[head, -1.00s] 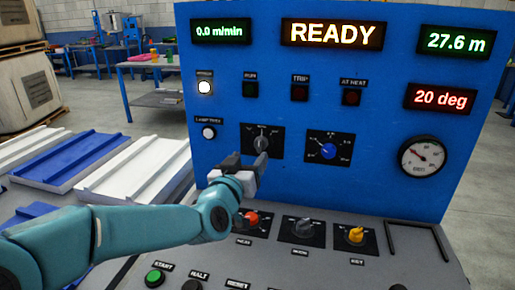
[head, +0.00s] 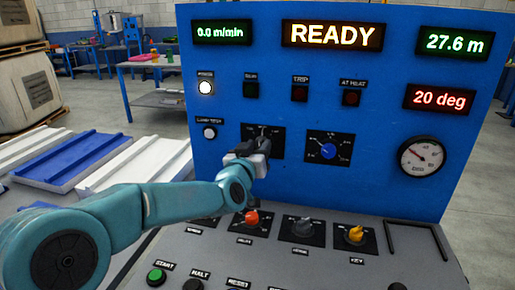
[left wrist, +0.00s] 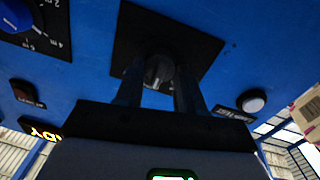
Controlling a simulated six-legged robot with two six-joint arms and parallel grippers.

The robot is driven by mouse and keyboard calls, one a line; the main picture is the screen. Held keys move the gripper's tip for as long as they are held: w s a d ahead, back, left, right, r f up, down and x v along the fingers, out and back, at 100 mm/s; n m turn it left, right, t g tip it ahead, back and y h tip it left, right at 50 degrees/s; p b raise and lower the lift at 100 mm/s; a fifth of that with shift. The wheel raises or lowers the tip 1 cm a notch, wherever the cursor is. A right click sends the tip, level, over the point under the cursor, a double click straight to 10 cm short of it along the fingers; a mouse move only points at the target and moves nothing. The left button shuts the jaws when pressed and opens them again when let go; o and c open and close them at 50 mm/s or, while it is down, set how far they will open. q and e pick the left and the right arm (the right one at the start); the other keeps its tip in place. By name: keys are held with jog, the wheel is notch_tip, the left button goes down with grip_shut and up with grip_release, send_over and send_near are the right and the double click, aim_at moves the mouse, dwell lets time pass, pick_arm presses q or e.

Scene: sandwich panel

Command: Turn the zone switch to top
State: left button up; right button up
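A dark rotary knob with a light mark (left wrist: 158,70) sits on a black square plate (left wrist: 195,45) on the blue upright panel. In the head view this plate (head: 275,134) is left of a blue knob (head: 328,151), and my gripper partly covers it. I cannot read a label naming it as the zone switch. My left gripper (head: 260,142) is at this knob. In the left wrist view its two fingers (left wrist: 160,88) stand apart on either side of the knob, with small gaps seeming to show. My right gripper is not in view.
The console below has a red knob (head: 252,218), a black knob (head: 303,228), a yellow knob (head: 356,235) and a green button (head: 156,277). A white lamp button (head: 209,132) is left of the plate. A gauge (head: 423,156) is at the right. White and blue panels lie at the left.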

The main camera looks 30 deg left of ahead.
pick_arm(q)
jog(key=shift+f+n+b, duration=0.25)
jog(key=shift+n+b, duration=0.55)
jog(key=shift+b, duration=0.3)
jog(key=shift+r+n+b, duration=0.1)
jog(key=shift+n+b, duration=3.1)
jog(key=shift+n, duration=0.6)
jog(key=o, duration=1)
jog(key=shift+o, duration=0.2)
